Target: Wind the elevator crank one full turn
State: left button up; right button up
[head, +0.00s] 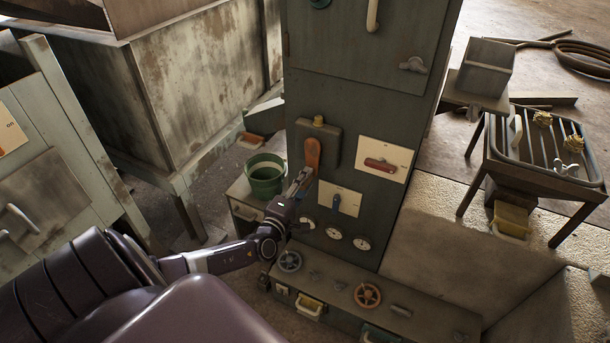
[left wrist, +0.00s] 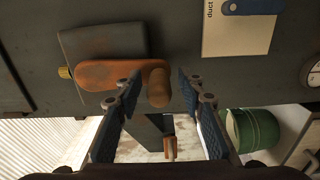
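The elevator crank (head: 313,151) is an orange-brown arm on a dark box (head: 331,136) on the front of the tall grey cabinet. My left gripper (head: 304,180) is at the crank's lower end. Its blue-padded fingers (left wrist: 160,84) are apart, one on each side of the handle, with visible gaps. My right gripper is not in view.
A card with a red lever (head: 380,164) and one with a blue switch (head: 341,201) are right of the crank. Gauges (head: 333,233) sit lower. A green bucket (head: 265,176) stands left of the cabinet. Valve wheels (head: 367,295) are on the low ledge below.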

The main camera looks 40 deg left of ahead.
pick_arm(q)
jog(key=v, duration=1.2)
dwell(0.4)
jog(key=s+a+f+n+g+y, duration=0.1)
jog(key=s+a+f+n+g, duration=0.2)
jog(key=f+n, duration=0.4)
jog(key=s+a+f+n+g+y, duration=0.25)
jog(key=s+f+n, duration=0.2)
jog(key=f, duration=0.45)
jog(key=s+d+f+n+g+h, duration=0.25)
jog(key=s+f+n+g, duration=0.35)
jog(key=s+f+n, duration=0.65)
jog(key=s+d+f+n+g+h, duration=0.2)
jog(key=s+d+f+n, duration=0.6)
jog(key=d+n, duration=0.3)
jog(key=s+d+f+n+g+h, duration=0.3)
jog(key=s+d+f+n, duration=0.5)
jog(key=s+d+n, duration=0.3)
jog(key=n, duration=0.3)
jog(key=shift+s+d, duration=0.2)
jog(key=shift+d, duration=0.2)
